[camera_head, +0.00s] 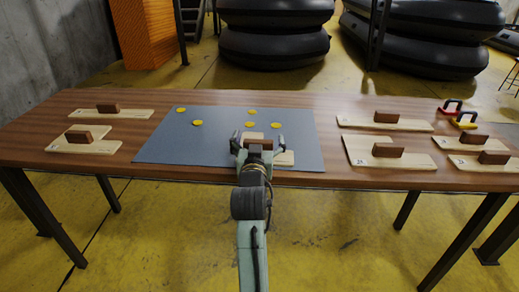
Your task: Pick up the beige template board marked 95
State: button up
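A beige board (284,158) with a brown block handle (258,144) lies at the front of the grey mat, mostly hidden under my gripper. My gripper (257,141) is over this board. Its two fingers stand apart, one at each side of the brown handle, and look open. I cannot tell whether they touch it. No number shows on this board. Other beige boards with brown handles lie on the table; marks on some are too small to read surely, so I cannot tell which is 95.
Boards lie at left (85,147) and at right (390,163) of the wooden table (350,181). Several yellow discs (197,123) lie on the grey mat (170,150). Red and yellow clamp-like items (466,121) sit at the back right. Stacked black boats (275,45) stand behind.

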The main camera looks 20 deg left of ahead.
jog(key=c, duration=1.2)
jog(key=shift+r, duration=0.1)
jog(key=shift+r+p, duration=0.35)
notch_tip(320, 180, up, 3)
jog(key=shift+f+p, duration=0.1)
jog(key=shift+p, duration=1.15)
jog(key=s+p, duration=0.2)
jog(key=s, duration=0.3)
jog(key=s+a+r+p, duration=0.1)
jog(key=s, duration=0.4)
jog(key=s+p, duration=0.2)
jog(key=s, duration=0.4)
jog(key=shift+a+r+p, duration=0.15)
jog(key=shift+r+p, duration=0.05)
jog(key=shift+p, duration=0.1)
